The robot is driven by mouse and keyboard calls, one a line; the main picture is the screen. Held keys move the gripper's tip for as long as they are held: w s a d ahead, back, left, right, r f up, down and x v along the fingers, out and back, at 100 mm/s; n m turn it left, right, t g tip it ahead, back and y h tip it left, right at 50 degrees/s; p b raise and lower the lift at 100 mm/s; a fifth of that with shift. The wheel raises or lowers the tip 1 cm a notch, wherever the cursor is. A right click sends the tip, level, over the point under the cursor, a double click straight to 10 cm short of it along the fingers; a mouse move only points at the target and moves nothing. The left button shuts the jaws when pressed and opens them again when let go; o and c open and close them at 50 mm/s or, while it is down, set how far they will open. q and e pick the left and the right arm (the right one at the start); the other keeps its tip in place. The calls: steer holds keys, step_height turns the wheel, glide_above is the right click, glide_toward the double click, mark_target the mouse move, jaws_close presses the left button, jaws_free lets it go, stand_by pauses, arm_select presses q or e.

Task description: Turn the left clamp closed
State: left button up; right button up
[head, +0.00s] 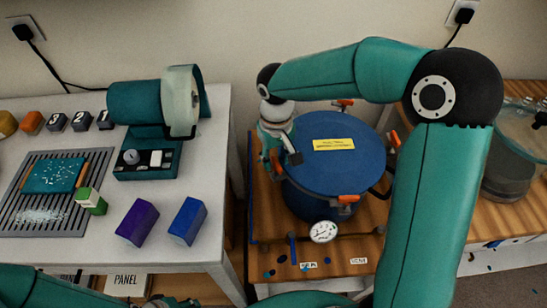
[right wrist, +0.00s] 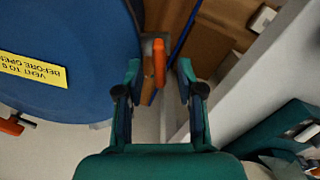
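The blue pot lid (head: 335,165) has several orange-handled clamps around its rim. The left clamp (right wrist: 159,63) shows in the right wrist view as an upright-looking orange handle beside the lid; in the head view it is mostly hidden by my right gripper (head: 284,155). In the right wrist view my right gripper (right wrist: 158,72) is open, with one finger on each side of the orange handle and a visible gap on both sides. Other clamps sit at the lid's back (head: 345,102), right (head: 394,138) and front (head: 348,199).
A pressure gauge (head: 323,232) and a pipe run along the pot's front on the wooden bench (head: 270,255). The white table (head: 215,155) stands close on the left, holding a teal machine (head: 140,103) and coloured blocks. A clear-walled container (head: 520,130) is at the right.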

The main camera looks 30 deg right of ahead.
steer(key=shift+f, duration=0.1)
steer(key=shift+c, duration=0.3)
jaws_close()
steer(key=shift+a, duration=0.1)
steer(key=shift+f+m+b, duration=0.1)
steer(key=shift+m+b, duration=0.8)
steer(key=shift+m, duration=0.4)
steer(key=m+b, duration=0.1)
steer(key=m, duration=0.2)
steer(key=shift+m+b, duration=0.3)
steer(key=shift+b, duration=0.05)
steer(key=m+b, duration=0.2)
steer(key=m, duration=0.7)
steer(key=m+b, duration=0.1)
steer(key=m, duration=0.1)
steer(key=shift+r+m+b, duration=0.2)
steer(key=shift+m+b, duration=0.1)
steer(key=shift+m, duration=0.1)
